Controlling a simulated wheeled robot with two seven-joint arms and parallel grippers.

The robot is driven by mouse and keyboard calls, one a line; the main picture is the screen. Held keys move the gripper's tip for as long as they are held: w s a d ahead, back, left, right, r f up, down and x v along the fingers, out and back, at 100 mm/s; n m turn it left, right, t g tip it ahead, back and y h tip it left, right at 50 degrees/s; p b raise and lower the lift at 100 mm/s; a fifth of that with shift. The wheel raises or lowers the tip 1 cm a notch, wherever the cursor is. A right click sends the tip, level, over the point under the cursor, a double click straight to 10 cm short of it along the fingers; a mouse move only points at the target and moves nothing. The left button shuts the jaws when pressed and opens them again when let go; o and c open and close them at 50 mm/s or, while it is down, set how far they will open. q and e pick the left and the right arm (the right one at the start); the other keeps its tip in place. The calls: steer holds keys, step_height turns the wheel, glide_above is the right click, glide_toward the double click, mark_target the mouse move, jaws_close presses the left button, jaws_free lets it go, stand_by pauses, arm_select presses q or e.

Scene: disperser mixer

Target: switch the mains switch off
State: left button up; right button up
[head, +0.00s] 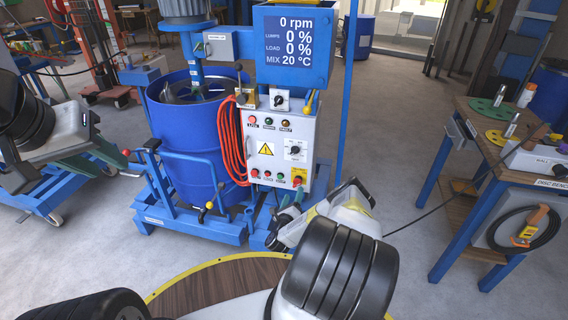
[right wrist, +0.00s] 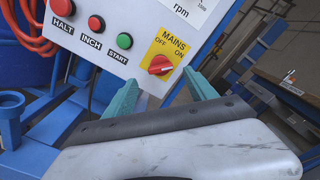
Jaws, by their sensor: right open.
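The mains switch (right wrist: 160,65) is a red knob on a yellow plate marked OFF and ON, at the lower right corner of the grey control panel. In the head view it shows small (head: 299,180). I cannot tell which mark the knob points to. My right gripper (right wrist: 161,92) is open and empty, its two teal fingers apart just below the switch, one to each side. In the head view my right gripper (head: 288,208) is in front of the panel's lower right corner. My left gripper (head: 90,164) is far left; its fingers are unclear.
The panel (head: 274,190) also carries HALT, INCH and START buttons (right wrist: 96,23) beside the switch. A red hose (head: 230,145) hangs at its left, near the blue drum (head: 185,125). A bench (head: 500,150) with discs stands at right; open floor lies between.

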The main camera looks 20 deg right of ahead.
mark_target(297, 184)
steer(key=x, duration=0.8)
steer(key=shift+s, duration=0.1)
steer(key=c, duration=1.4)
